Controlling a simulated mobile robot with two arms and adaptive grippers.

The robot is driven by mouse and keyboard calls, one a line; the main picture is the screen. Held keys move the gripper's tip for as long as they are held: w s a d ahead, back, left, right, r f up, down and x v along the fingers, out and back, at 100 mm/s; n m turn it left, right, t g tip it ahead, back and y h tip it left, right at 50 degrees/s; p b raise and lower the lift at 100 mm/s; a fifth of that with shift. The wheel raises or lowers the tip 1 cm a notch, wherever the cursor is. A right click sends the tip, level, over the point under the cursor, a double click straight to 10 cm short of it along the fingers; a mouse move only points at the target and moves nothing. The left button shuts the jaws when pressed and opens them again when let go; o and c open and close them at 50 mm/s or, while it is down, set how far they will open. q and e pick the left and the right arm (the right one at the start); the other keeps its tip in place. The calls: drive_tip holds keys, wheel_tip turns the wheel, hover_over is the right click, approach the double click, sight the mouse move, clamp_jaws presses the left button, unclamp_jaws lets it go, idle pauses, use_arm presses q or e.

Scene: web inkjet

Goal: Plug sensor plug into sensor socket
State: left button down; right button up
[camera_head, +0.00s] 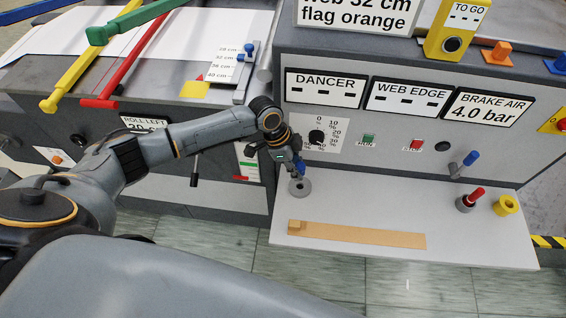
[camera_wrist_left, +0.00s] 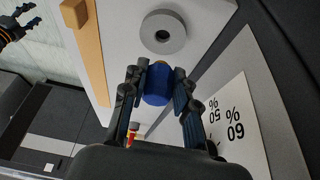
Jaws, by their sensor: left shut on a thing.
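The blue sensor plug (camera_wrist_left: 157,85) is between the fingers of my left gripper (camera_wrist_left: 158,92) in the left wrist view. In the head view, my left gripper (camera_head: 298,170) is shut on it above the white shelf. The grey round sensor socket (camera_head: 300,187), with a dark central hole, stands on the shelf just below the plug. The socket (camera_wrist_left: 163,32) lies ahead of the plug in the wrist view, and a gap shows between them. My right gripper (camera_wrist_left: 27,18) shows small at the wrist view's upper left, fingers apart and empty.
A wooden strip (camera_head: 360,235) lies along the shelf's front. A red-handled piece in a grey holder (camera_head: 465,205) and a yellow ring (camera_head: 506,205) stand at right. The panel with a dial (camera_head: 316,137) rises close behind the socket. The shelf's middle is clear.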

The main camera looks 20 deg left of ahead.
use_arm(q)
drive_tip(key=shift+d+r, duration=0.15)
drive_tip(key=shift+r, duration=0.05)
drive_tip(key=shift+d+r, duration=0.1)
drive_tip(key=shift+s+d+r, duration=0.1)
drive_tip(key=shift+s+d, duration=0.05)
drive_tip(key=shift+f+b, duration=0.5)
drive_tip(key=shift+f, duration=0.45)
wheel_tip(320, 180, down, 3)
drive_tip(key=shift+r+b, duration=0.2)
drive_tip(key=shift+b, duration=0.7)
drive_tip(key=shift+f+b, duration=0.4)
drive_tip(key=shift+f, duration=0.25)
use_arm(e)
drive_tip(key=f, duration=0.3)
drive_tip(key=shift+s+a+f, duration=0.2)
drive_tip(key=shift+s+f, duration=0.1)
drive_tip(key=shift+s, duration=0.05)
